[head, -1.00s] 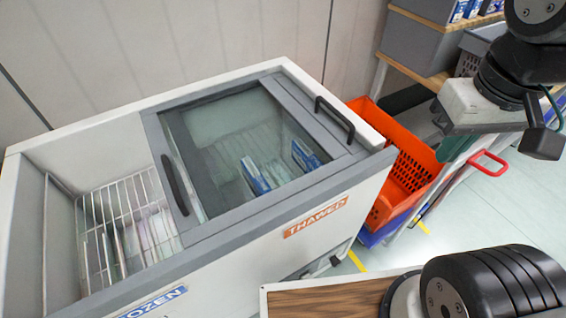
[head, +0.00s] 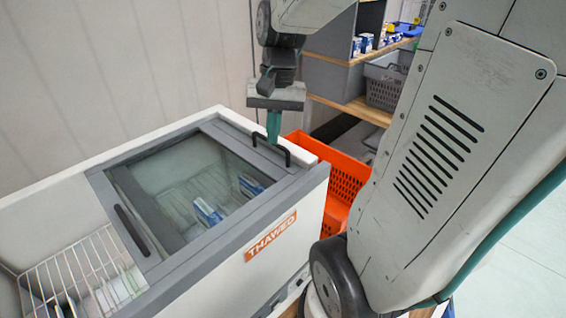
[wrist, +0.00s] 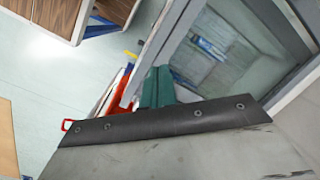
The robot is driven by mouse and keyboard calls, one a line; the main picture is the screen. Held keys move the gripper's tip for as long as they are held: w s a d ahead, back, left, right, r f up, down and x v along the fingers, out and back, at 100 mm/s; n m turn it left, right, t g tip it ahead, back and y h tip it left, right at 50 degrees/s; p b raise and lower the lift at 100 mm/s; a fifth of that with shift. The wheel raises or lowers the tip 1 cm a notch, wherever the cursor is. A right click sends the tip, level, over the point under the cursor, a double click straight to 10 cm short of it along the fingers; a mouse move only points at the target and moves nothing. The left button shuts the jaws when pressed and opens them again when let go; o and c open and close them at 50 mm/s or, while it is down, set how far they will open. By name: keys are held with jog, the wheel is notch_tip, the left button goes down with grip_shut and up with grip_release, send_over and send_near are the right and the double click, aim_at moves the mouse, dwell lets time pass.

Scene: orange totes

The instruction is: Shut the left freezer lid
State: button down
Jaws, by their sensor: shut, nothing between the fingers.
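The white chest freezer (head: 60,195) stands at the left in the head view. Its grey-framed glass lids (head: 190,190) lie over the right, THAWED half, and the left half is uncovered. One dark handle (head: 132,230) is on the left edge of the glass area, another handle (head: 282,149) on the right edge. My gripper (head: 273,140) is shut and empty, pointing down with its teal fingers at the right handle; I cannot tell whether they touch it. In the wrist view the fingers (wrist: 157,88) show against the lid's grey frame (wrist: 165,45).
A wire basket (head: 75,270) sits in the uncovered left half. Orange crates (head: 345,180) stand right of the freezer. Shelves with a grey basket (head: 385,85) are behind them. A wall runs close behind the freezer. My own arm covers much of the right side.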

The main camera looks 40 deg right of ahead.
jog(key=w+d+f+m+y, duration=0.1)
jog(key=w+d+f+m, duration=0.1)
jog(key=d+f+m, duration=0.5)
jog(key=w+d+f+m+y, duration=0.2)
jog(key=d+f, duration=0.4)
jog(key=d, duration=0.4)
jog(key=x, duration=0.8)
jog(key=shift+f, duration=0.4)
